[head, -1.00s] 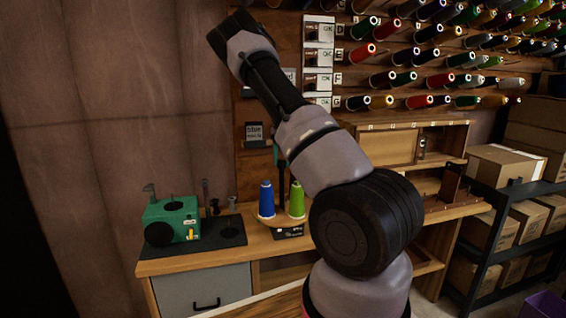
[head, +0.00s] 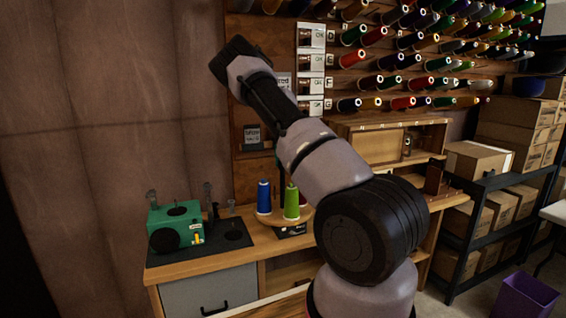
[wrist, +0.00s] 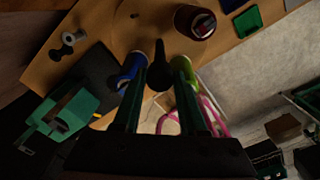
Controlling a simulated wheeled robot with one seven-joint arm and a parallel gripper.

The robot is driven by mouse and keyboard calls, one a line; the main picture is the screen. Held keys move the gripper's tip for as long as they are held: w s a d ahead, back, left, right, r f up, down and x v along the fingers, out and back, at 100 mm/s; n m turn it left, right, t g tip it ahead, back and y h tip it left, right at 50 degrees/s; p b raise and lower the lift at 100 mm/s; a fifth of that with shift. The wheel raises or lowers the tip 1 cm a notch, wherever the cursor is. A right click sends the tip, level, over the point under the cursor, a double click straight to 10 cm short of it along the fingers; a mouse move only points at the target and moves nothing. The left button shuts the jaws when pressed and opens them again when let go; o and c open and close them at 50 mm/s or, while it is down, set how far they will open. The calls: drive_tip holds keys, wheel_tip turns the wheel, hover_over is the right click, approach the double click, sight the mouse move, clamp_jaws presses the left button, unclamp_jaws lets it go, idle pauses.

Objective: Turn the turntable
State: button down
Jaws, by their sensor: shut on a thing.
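The turntable (head: 277,218) is a small round wooden disc on a black base, on the workbench. A blue spool (head: 264,197) and a green spool (head: 291,203) stand on it, with part of a red spool just right of the green one. In the wrist view my gripper (wrist: 164,75) is shut on a dark upright post or knob (wrist: 160,58). The blue spool (wrist: 131,68) is left of the fingers and the green spool (wrist: 188,75) right. In the head view my arm hides most of my gripper and the turntable's right side.
A green machine (head: 176,226) stands on a dark mat left of the turntable. A wooden shelf unit (head: 385,143) stands behind on the bench. The wall above holds many thread spools. A black rack with boxes (head: 478,158) and a purple bin (head: 526,297) are at right.

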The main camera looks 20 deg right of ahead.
drive_tip(key=shift+m, duration=0.4)
idle(0.3)
drive_tip(key=shift+c, duration=2.3)
unclamp_jaws()
drive_tip(key=shift+r, duration=0.1)
wheel_tip(320, 180, up, 11)
drive_tip(key=shift+f, duration=0.2)
